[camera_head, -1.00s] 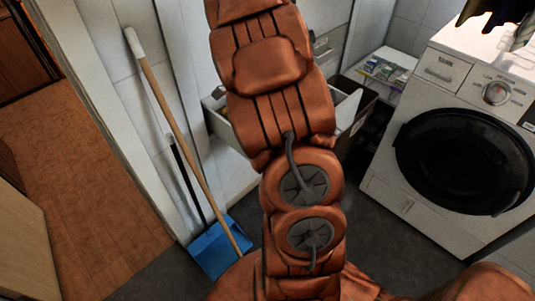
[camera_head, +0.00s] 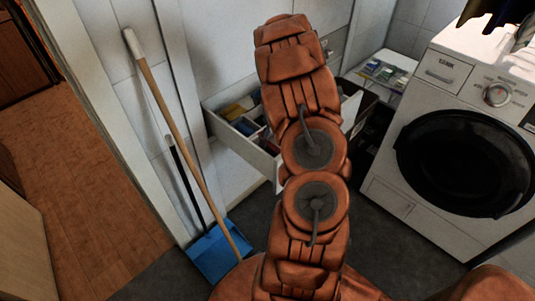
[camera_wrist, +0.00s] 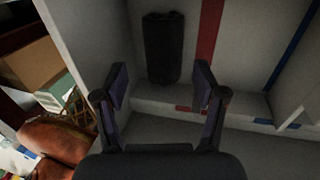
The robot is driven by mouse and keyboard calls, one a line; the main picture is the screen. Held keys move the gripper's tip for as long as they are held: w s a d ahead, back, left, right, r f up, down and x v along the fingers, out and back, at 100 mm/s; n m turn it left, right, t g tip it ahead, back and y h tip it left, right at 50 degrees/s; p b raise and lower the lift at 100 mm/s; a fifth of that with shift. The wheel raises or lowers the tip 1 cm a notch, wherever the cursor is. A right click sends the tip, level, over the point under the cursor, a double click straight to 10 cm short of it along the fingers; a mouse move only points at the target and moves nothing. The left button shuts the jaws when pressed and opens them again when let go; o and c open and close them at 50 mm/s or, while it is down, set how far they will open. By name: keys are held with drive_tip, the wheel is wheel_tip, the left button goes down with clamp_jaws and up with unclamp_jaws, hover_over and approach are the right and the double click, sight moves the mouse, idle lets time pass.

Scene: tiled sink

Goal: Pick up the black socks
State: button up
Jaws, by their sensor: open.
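In the wrist view, a dark, rolled bundle that looks like the black socks (camera_wrist: 163,48) lies in a pale compartment of a drawer. My gripper (camera_wrist: 160,88) is open, with one finger to the lower left and one to the lower right of the bundle. Nothing is between the fingertips, and the bundle shows just beyond them. I cannot tell the exact gap. In the head view, my arm reaches over the open white drawer (camera_head: 262,161), and my gripper and the socks are hidden behind it.
A white washing machine (camera_head: 395,186) stands to the right. A blue dustpan (camera_head: 215,252) and a wooden-handled broom (camera_head: 178,120) lean at the left. Dark floor is clear in front.

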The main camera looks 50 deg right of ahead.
sight(268, 148)
drive_tip(key=shift+p+x, duration=0.65)
drive_tip(key=shift+x, duration=1.85)
drive_tip(key=shift+w+d, duration=0.1)
drive_tip(key=shift+w, duration=0.1)
drive_tip(key=shift+c, duration=0.3)
drive_tip(key=c, duration=0.9)
drive_tip(key=shift+o, duration=0.2)
